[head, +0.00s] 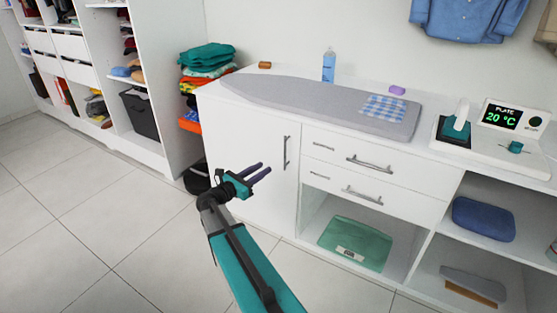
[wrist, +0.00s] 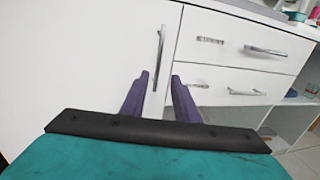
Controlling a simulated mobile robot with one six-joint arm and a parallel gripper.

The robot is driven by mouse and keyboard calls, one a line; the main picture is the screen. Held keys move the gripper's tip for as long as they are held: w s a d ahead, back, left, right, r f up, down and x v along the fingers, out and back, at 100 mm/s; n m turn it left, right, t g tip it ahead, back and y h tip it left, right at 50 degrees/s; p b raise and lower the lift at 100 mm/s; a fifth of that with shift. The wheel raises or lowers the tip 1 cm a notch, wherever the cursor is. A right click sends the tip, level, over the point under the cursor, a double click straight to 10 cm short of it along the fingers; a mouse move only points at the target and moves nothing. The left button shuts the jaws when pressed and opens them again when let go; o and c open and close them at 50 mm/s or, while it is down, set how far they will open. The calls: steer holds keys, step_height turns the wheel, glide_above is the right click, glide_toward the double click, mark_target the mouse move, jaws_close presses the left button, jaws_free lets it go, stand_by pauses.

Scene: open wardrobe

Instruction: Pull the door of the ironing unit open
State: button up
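The ironing unit's white door (head: 240,140) is shut, at the left of the unit, with a vertical grey bar handle (head: 286,152) near its right edge. In the wrist view the handle (wrist: 160,58) stands upright beyond the fingertips, and the door (wrist: 80,70) fills the left. My gripper (head: 259,173) is in front of the door, left of and a little below the handle in the head view. Its two purple fingers are apart with nothing between them. In the wrist view my gripper (wrist: 160,82) has the handle in line between its fingertips, apart from them.
An ironing board (head: 320,100) lies on top. A steam iron (head: 457,125) stands at right. Floor at left is clear.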

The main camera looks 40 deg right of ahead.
mark_target(285, 155)
steer(key=d, duration=0.8)
steer(key=d+b, duration=0.1)
steer(key=d, duration=0.2)
steer(key=shift+w+d, duration=0.25)
steer(key=shift+d, duration=0.15)
